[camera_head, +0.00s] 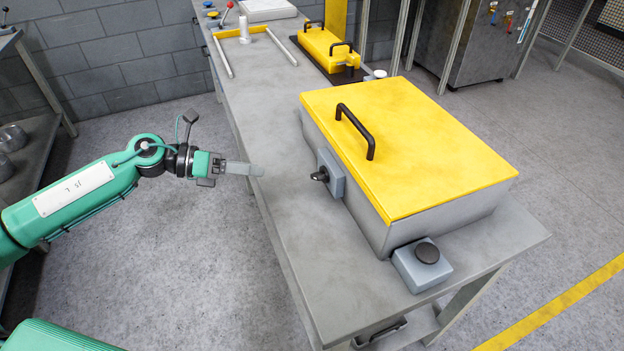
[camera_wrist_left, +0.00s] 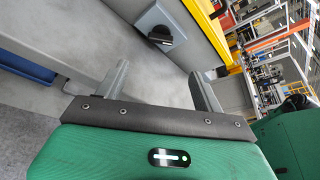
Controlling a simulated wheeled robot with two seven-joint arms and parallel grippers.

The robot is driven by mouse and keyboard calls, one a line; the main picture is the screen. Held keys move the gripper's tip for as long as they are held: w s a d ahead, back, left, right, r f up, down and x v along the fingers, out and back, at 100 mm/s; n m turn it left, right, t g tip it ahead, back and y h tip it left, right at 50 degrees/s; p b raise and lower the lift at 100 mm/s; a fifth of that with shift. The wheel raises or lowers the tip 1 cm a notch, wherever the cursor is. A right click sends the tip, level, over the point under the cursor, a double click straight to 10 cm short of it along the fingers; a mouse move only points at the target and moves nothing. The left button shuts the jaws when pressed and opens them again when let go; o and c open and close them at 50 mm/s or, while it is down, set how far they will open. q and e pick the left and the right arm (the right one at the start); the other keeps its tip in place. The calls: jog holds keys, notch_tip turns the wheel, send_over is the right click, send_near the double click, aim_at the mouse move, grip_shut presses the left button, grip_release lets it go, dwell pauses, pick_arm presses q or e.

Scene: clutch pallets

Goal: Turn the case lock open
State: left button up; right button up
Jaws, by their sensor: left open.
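The case (camera_head: 430,225) has grey sides and a yellow lid (camera_head: 410,135) with a black handle; the lid is down. The case lock (camera_head: 332,174) is a grey box with a black knob (camera_head: 320,175) on the case's left side. In the left wrist view the knob (camera_wrist_left: 160,36) shows ahead, beyond the fingers. My left gripper (camera_head: 256,170) is at the table's left edge, left of the knob and apart from it. In the left wrist view my left gripper (camera_wrist_left: 160,85) is open with nothing between its fingers. My right gripper is not in view.
The grey table (camera_head: 275,115) is clear between its left edge and the lock. A grey box with a black round button (camera_head: 427,253) is at the case's front corner. A smaller yellow lid with handles (camera_head: 325,45) and a yellow frame with rods (camera_head: 240,32) are farther back.

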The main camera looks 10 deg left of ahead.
aim_at(313, 177)
pick_arm(q)
jog(key=p+x, duration=0.1)
jog(key=x, duration=1.1)
jog(key=shift+d+p, duration=0.3)
jog(key=shift+p, duration=0.1)
jog(key=shift+w+d+f, duration=0.2)
jog(key=shift+d, duration=0.2)
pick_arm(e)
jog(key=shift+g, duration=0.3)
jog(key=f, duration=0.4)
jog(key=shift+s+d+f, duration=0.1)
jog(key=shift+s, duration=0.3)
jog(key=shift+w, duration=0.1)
pick_arm(q)
jog(key=c, duration=1)
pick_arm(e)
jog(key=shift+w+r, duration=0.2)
